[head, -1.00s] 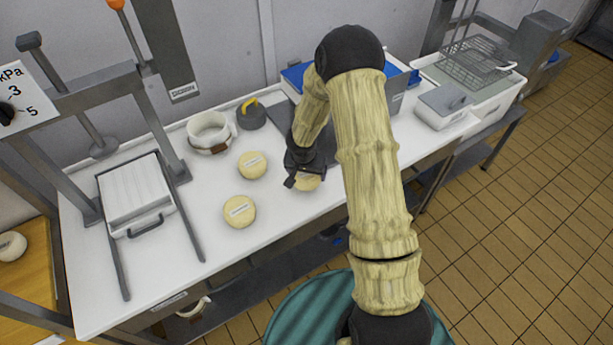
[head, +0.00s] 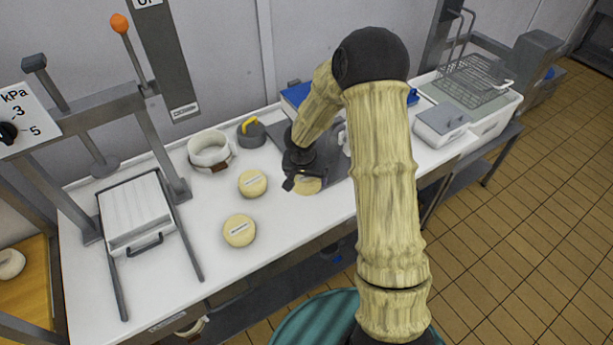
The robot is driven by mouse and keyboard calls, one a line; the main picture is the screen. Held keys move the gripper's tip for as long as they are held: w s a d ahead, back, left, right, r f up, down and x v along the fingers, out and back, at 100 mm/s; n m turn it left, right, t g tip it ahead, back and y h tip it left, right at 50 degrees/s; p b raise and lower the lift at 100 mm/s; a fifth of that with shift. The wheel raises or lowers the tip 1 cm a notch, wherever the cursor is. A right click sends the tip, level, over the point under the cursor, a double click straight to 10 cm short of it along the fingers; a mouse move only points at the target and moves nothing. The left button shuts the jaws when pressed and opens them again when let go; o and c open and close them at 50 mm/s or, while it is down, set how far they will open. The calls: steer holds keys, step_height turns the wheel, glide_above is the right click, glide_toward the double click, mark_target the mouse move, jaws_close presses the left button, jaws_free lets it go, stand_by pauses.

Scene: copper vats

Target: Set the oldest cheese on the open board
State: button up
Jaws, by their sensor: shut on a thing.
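Two round pale cheeses with small labels sit on the white table, one nearer the front (head: 239,231) and one farther back (head: 252,183). The label writing is too small to read. My gripper (head: 303,181) is to the right of them, shut on a third pale cheese (head: 308,186), which is partly hidden under the fingers. I cannot tell whether this cheese touches the surface below. A white slatted board (head: 134,212) lies in the press frame at the left, with nothing on it.
A white ring mould (head: 209,150) and a grey weight with a yellow handle (head: 251,132) stand at the back. The press posts (head: 160,140) rise beside the board. A grey box (head: 442,122) and a sink with a wire basket (head: 476,78) are at the right.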

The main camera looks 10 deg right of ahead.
steer(key=shift+s+d+f+n, duration=0.1)
steer(key=shift+s+f+n, duration=0.1)
steer(key=shift+f+n, duration=0.15)
steer(key=f+n, duration=0.1)
steer(key=s+f+n, duration=0.1)
steer(key=f, duration=0.1)
steer(key=f+n+y, duration=0.1)
steer(key=n, duration=0.1)
steer(key=shift+s+d+f+t, duration=0.1)
steer(key=shift+s+f+t, duration=0.15)
steer(key=shift+t, duration=0.05)
steer(key=shift+s+a+f+n, duration=0.15)
steer(key=shift+a+f+n, duration=0.05)
steer(key=shift+f+n, duration=0.15)
steer(key=shift+d, duration=0.1)
